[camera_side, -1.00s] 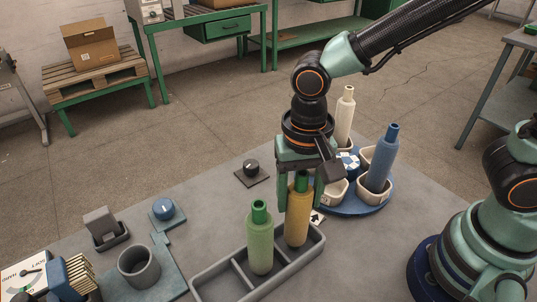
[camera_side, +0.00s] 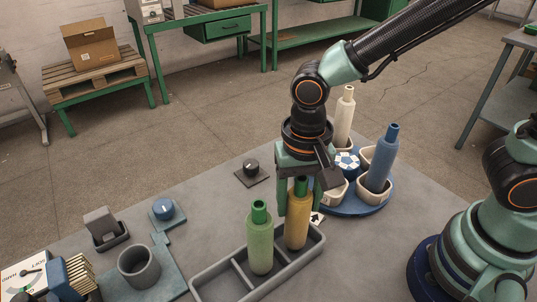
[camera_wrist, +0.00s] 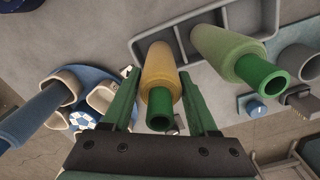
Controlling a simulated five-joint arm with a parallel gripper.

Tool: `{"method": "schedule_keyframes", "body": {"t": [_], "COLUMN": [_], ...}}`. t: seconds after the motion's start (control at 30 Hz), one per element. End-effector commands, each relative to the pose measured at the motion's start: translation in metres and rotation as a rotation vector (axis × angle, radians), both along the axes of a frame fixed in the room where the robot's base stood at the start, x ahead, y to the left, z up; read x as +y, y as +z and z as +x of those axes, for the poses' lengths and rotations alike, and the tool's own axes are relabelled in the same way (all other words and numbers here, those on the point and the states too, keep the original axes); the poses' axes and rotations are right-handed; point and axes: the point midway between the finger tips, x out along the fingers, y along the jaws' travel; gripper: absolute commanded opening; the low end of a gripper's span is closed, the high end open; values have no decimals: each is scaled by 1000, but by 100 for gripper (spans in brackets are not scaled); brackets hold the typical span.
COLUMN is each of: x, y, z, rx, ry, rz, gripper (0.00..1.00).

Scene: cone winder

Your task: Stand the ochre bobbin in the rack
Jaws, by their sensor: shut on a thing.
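The ochre bobbin (camera_side: 297,228), with a green top, stands about upright in the right end compartment of the grey rack (camera_side: 211,285). My gripper (camera_side: 300,207) is above that compartment with its fingers on either side of the bobbin, shut on it. In the wrist view the ochre bobbin (camera_wrist: 158,68) lies between the two green fingers. The bobbin's foot is hidden by the rack wall, so I cannot tell whether it touches the floor. A light green bobbin (camera_side: 260,242) stands in the middle compartment. The left compartment is empty.
A blue turntable (camera_side: 352,208) with cream cups holds a blue bobbin (camera_side: 381,160) and a cream bobbin (camera_side: 344,118), close behind and right of my gripper. A dark knob (camera_side: 252,169), a blue knob (camera_side: 164,208) and a grey cup (camera_side: 138,265) stand to the left.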

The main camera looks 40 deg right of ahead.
Motion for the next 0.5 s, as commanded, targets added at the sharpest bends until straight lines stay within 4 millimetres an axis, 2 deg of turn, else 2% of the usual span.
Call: {"method": "schedule_keyframes", "body": {"t": [0.2,0.23,0.3,0.5], "x": [0,0,0,0], "y": [0,0,0,0], "z": [0,0,0,0], "rx": [0,0,0,0], "ry": [0,0,0,0], "rz": [0,0,0,0], "gripper": [10,71,94,94]}}
